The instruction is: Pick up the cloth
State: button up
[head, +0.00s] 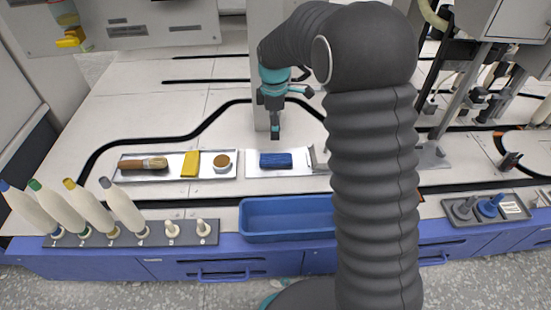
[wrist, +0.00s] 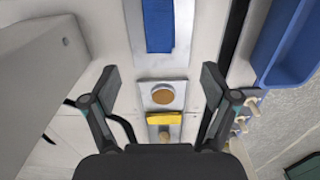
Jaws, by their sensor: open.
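The cloth (head: 276,160) is a dark blue folded piece lying flat on a silver plate (head: 258,171) at the middle of the bench. In the wrist view the cloth (wrist: 159,25) lies at the top centre, beyond my fingertips, with its far end cut off by the frame. My gripper (head: 275,131) hangs above and behind the cloth in the head view, pointing down. In the wrist view my gripper (wrist: 162,76) has its two fingers wide apart, with nothing between them, and is apart from the cloth.
A tray (head: 174,178) left of the cloth holds a brush (head: 143,164), a yellow block (head: 190,164) and a round brown-topped item (head: 222,162). An empty blue bin (head: 285,236) stands in front. Several bobbins (head: 88,207) stand at the left. A metal bracket (head: 318,160) is right of the cloth.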

aim_at(273, 157)
jog(key=f+b, duration=0.1)
jog(key=f, duration=0.6)
jog(key=f+b, duration=0.1)
jog(key=f, duration=0.5)
jog(key=shift+a+f, duration=0.2)
jog(key=shift+f, duration=0.15)
jog(key=c, duration=1.1)
